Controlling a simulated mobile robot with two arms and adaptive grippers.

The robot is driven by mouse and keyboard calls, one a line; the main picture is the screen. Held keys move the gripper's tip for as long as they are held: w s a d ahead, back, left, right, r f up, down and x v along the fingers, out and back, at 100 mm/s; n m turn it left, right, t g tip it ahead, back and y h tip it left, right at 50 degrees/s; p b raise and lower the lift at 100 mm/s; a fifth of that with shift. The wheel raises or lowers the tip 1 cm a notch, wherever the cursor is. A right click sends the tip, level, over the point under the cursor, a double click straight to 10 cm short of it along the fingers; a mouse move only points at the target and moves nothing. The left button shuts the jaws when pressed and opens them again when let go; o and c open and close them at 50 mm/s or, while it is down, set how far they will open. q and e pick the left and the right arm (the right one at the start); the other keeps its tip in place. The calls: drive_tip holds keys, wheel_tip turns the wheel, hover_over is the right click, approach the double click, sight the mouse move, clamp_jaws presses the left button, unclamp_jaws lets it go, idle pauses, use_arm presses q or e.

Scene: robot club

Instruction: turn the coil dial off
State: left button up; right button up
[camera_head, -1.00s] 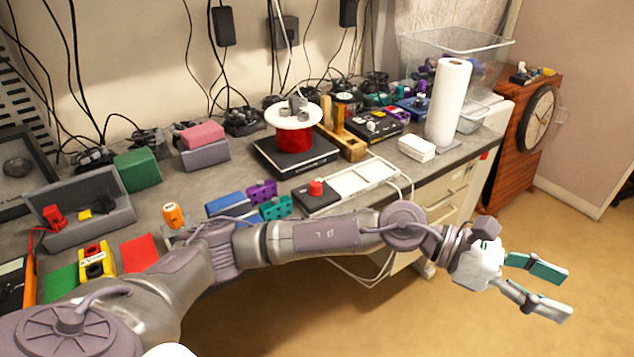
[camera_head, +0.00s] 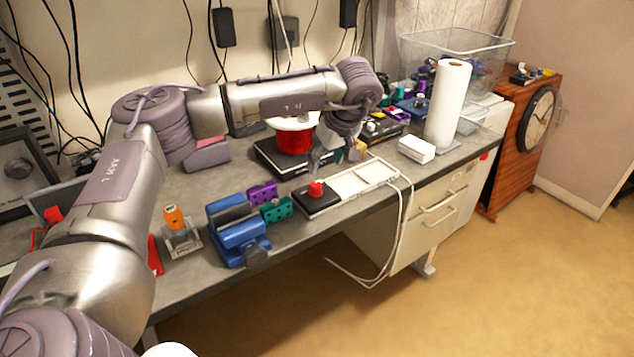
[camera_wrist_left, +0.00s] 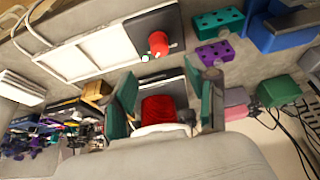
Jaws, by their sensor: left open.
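A red dial knob (camera_head: 316,188) sits on a small black box (camera_head: 318,203) near the bench's front edge. The red dial (camera_wrist_left: 158,43) also shows in the left wrist view, beyond the fingertips. A red coil (camera_head: 294,141) with a white top disc stands on a black base (camera_head: 270,158) behind the box, partly hidden by my arm. My left gripper (camera_head: 333,160) is above the bench, behind and slightly right of the dial, apart from it. In the wrist view, its teal-padded fingers (camera_wrist_left: 168,88) are open and empty, with the coil showing between them. My right gripper is out of view.
A white framed panel (camera_head: 362,178) adjoins the black box on the right. Purple (camera_head: 262,194) and teal (camera_head: 276,209) blocks and a blue vise (camera_head: 237,232) stand left of it. A paper towel roll (camera_head: 447,105) stands farther right. Floor in front is clear.

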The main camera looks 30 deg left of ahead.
sight(317, 185)
use_arm(q)
drive_tip(key=p+x, duration=0.1)
drive_tip(key=x, duration=0.8)
drive_tip(key=shift+a+f, duration=0.1)
drive_tip(key=shift+f, duration=0.3)
drive_tip(key=shift+c, duration=0.2)
clamp_jaws()
